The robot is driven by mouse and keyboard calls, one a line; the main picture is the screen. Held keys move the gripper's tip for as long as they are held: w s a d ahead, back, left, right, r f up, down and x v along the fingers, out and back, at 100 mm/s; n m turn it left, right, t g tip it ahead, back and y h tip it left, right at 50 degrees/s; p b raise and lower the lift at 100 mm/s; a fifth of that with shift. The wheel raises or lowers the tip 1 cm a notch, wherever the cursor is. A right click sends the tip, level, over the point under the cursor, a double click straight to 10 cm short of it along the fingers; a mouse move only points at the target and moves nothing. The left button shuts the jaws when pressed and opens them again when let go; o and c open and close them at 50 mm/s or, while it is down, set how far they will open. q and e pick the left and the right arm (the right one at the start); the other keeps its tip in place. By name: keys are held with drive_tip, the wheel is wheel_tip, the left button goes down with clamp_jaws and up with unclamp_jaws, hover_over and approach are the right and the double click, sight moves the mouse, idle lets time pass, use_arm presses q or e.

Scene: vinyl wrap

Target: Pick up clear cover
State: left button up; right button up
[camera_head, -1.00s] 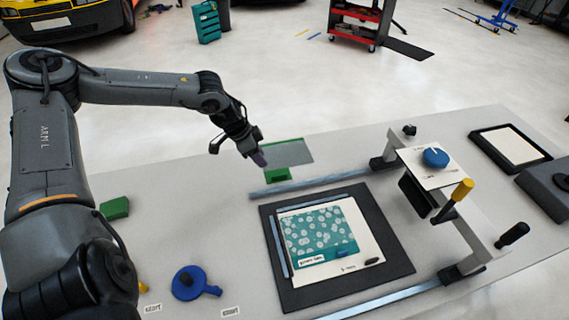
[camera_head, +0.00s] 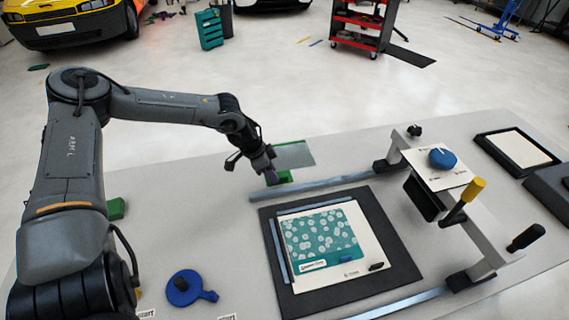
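A thin, grey, see-through sheet that looks like the clear cover (camera_head: 296,156) lies flat on the table behind the black base, with a green edge along its far side. A green block (camera_head: 285,177) sits at its near left corner. My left gripper (camera_head: 268,178) is at that left corner, fingers pointing down, close to the green block. Whether it touches the block or the sheet I cannot tell, nor whether its fingers are apart. My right gripper is out of the picture.
A black base (camera_head: 385,235) holds a patterned teal booklet (camera_head: 320,232). Metal rails (camera_head: 325,186) run along it, and a gantry frame with a yellow-topped handle (camera_head: 473,189) stands to the right. A blue round tool (camera_head: 184,287) lies at front left.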

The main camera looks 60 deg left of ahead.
use_arm(q)
drive_tip(key=shift+b+x, duration=0.6)
drive_tip(key=shift+x, duration=0.7)
clamp_jaws()
